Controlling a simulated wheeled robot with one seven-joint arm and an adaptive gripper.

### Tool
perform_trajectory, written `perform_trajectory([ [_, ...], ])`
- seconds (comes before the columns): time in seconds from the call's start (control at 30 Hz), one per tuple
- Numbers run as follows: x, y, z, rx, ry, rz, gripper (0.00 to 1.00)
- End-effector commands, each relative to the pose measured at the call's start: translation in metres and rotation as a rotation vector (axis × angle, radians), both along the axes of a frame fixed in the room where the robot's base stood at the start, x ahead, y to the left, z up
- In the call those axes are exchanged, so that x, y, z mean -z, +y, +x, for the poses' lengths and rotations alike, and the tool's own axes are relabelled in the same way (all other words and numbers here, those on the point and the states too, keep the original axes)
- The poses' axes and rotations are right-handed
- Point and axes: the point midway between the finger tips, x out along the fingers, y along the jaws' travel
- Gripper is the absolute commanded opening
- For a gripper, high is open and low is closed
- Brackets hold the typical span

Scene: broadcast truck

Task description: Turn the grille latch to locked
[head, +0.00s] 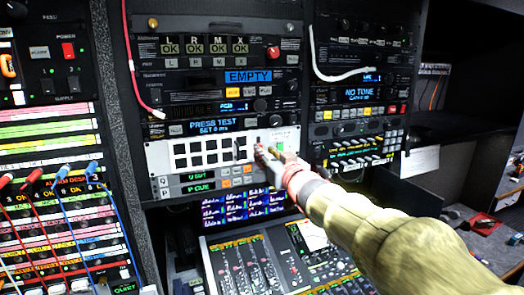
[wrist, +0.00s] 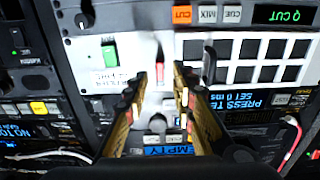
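The white grille panel (head: 160,163) with two rows of dark rectangular openings sits in the middle rack; the wrist view shows it upside down (wrist: 232,50). A small upright red piece, seemingly the latch (wrist: 159,74), stands on the white panel beside the openings, with a thin dark mark in line above it. My gripper (wrist: 158,90) is open, one finger on each side of the red piece; I cannot tell whether either touches it. In the head view my gripper (head: 262,150) is at the panel's right part and hides most of the latch.
A green block (wrist: 109,52) and a printed label (wrist: 110,77) are on the white panel beside the latch. A dark upright piece (wrist: 209,65) stands close to one finger. Below the panel are screens (head: 240,207) and a mixing desk (head: 255,265). A white cable (head: 335,75) hangs at upper right.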

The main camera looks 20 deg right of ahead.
Motion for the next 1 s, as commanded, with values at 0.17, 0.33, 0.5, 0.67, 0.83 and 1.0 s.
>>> perform_trajectory([
  [0.17, 0.0, 0.0, 0.024, -0.001, 0.001, -0.001, 0.26],
  [0.33, 0.0, 0.0, 0.033, 0.0, 0.001, 0.0, 0.26],
  [0.5, 0.0, 0.0, 0.034, 0.001, 0.0, 0.0, 0.26],
  [0.67, 0.0, 0.0, 0.034, 0.001, 0.001, -0.001, 0.22],
  [0.83, 0.0, 0.0, 0.034, 0.001, 0.001, -0.001, 0.12],
  [1.0, 0.0, 0.0, 0.034, 0.001, 0.001, -0.001, 0.02],
])
